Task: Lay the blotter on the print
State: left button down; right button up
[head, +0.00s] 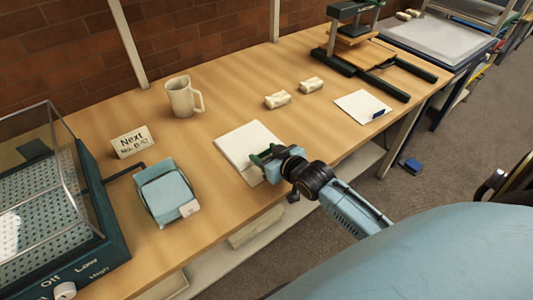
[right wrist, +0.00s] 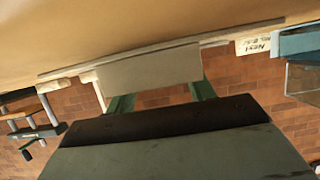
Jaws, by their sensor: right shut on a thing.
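A pale, square sheet (head: 245,138) shows at the middle of the bench in the head view. My right gripper (head: 265,156) is at its right front edge, shut on a pale flat piece that I take to be the blotter. In the right wrist view this blotter (right wrist: 150,70) is a plain grey-beige panel between the green fingers (right wrist: 160,95). Whether the blotter touches a print beneath it, I cannot tell. Another white sheet with a blue tab (head: 358,105) lies flat farther right; I cannot tell if it is the print. My left gripper is not in view.
A blue box (head: 165,190) and a card sign (head: 132,142) stand left of the sheet. A mug (head: 183,97) and two cream blocks (head: 278,100) are behind it. A clear-lidded case (head: 40,190) is far left, a press (head: 352,45) at the back right.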

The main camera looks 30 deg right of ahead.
jog(key=o, duration=0.9)
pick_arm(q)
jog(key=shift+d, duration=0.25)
pick_arm(e)
jog(key=shift+o, duration=0.5)
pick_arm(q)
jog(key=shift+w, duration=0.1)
pick_arm(e)
jog(key=p+v, duration=0.2)
jog(key=v, duration=0.8)
jog(key=shift+s+r, duration=0.15)
jog(key=shift+s, duration=0.2)
jog(key=shift+s+d+r, duration=0.1)
jog(key=shift+s+r, duration=0.15)
jog(key=shift+s, duration=0.25)
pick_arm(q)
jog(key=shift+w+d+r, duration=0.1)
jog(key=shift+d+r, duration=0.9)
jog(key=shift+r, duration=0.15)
pick_arm(e)
jog(key=shift+s, duration=0.1)
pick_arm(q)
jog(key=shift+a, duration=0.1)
